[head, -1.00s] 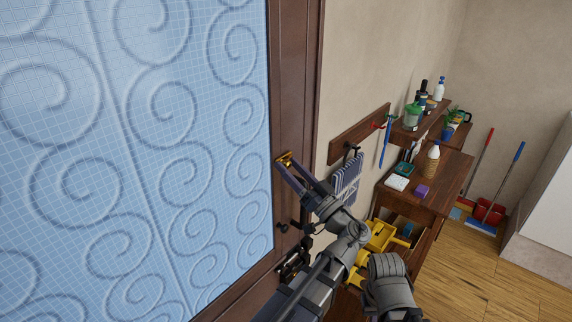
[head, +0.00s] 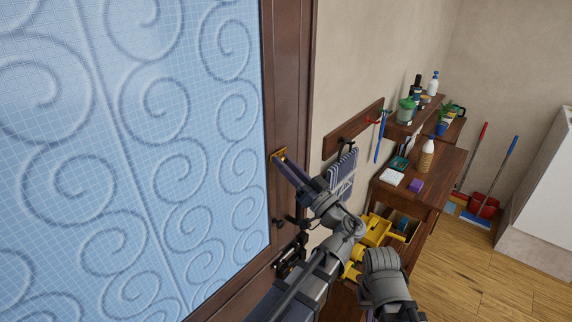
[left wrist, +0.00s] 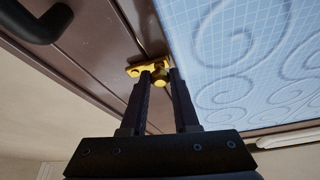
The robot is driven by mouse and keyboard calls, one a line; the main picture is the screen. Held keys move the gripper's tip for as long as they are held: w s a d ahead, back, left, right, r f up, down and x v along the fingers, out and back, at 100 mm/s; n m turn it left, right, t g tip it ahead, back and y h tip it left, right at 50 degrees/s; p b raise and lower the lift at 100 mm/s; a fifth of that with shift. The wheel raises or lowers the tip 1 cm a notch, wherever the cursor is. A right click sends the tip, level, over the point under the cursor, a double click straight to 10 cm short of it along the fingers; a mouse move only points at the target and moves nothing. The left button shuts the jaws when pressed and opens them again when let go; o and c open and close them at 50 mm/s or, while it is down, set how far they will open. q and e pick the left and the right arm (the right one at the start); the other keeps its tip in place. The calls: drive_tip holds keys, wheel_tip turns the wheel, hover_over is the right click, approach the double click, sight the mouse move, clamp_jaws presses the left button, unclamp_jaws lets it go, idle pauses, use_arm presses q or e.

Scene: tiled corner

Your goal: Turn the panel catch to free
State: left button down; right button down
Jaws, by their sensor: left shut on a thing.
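The panel catch (head: 278,154) is a small brass-coloured piece on the dark wooden frame, at the right edge of the blue patterned glass panel (head: 130,150). My left gripper (head: 280,161) reaches up to it from the lower right. In the left wrist view the catch (left wrist: 135,70) shows its brass plate and a rounded knob between my left fingertips (left wrist: 161,76). The fingers are shut on the catch and hide part of it. I cannot tell its exact turn angle.
A black handle (left wrist: 38,22) sits on the frame in the left wrist view. To the right are a striped cloth (head: 342,175) on a rack and a wooden shelf unit (head: 440,170) with bottles. The floor (head: 470,275) is clear in front.

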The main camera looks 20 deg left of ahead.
use_arm(q)
drive_tip(key=shift+r, duration=0.15)
drive_tip(key=m+t+h+p, duration=0.1)
drive_tip(key=m, duration=0.1)
drive_tip(key=r+m+p, duration=0.1)
drive_tip(key=m, duration=0.1)
drive_tip(key=shift+s+r+m+t+h, duration=0.1)
drive_tip(key=shift+r+m+t+h, duration=0.05)
drive_tip(key=shift+m+t+h, duration=0.25)
drive_tip(key=shift+w+d+r+m+t+h+p, duration=0.2)
drive_tip(key=shift+m+p, duration=0.25)
drive_tip(key=shift+m, duration=0.3)
drive_tip(key=shift+s+a+r+m+t+h+p, duration=0.15)
drive_tip(key=shift+m+h+p, duration=0.2)
drive_tip(key=shift+m+p, duration=0.25)
drive_tip(key=shift+w+d+r+m+t+h+p, duration=0.15)
drive_tip(key=shift+w+m+h+p, duration=0.15)
drive_tip(key=shift+m, duration=0.55)
drive_tip(key=shift+s+a+f, duration=0.1)
drive_tip(key=c, duration=0.7)
unclamp_jaws()
drive_tip(key=shift+o, duration=0.2)
drive_tip(key=shift+f, duration=0.1)
